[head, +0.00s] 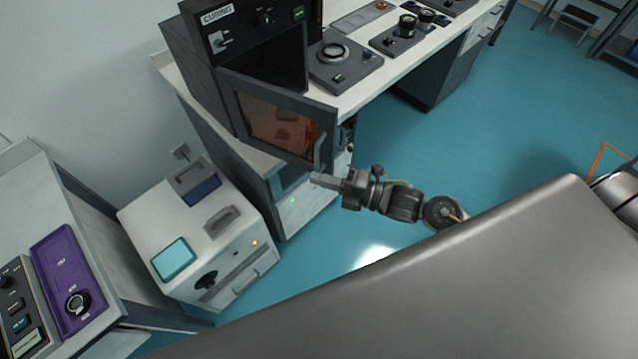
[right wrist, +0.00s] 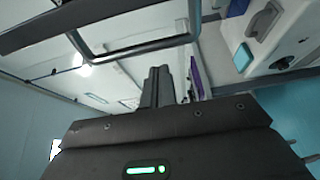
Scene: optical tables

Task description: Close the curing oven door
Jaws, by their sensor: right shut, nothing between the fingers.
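The curing oven (head: 205,75) stands on the bench at the upper left, with "CURING" on its dark panel. Its door (head: 232,102), with an orange-tinted window (head: 275,125), stands open, swung outward from the oven front. The door's handle (head: 319,152) is at its free right edge. My right gripper (head: 314,179) is shut and empty, just below the handle in the head view; I cannot tell if it touches. In the right wrist view the shut fingers (right wrist: 157,84) point toward the bar handle (right wrist: 135,48). My left gripper is not in view.
A white bench (head: 375,80) with control units extends right of the oven. A white cabinet device (head: 235,245) with a teal screen stands below the door. A purple unit (head: 62,265) is at the left. Blue floor (head: 470,130) is clear to the right.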

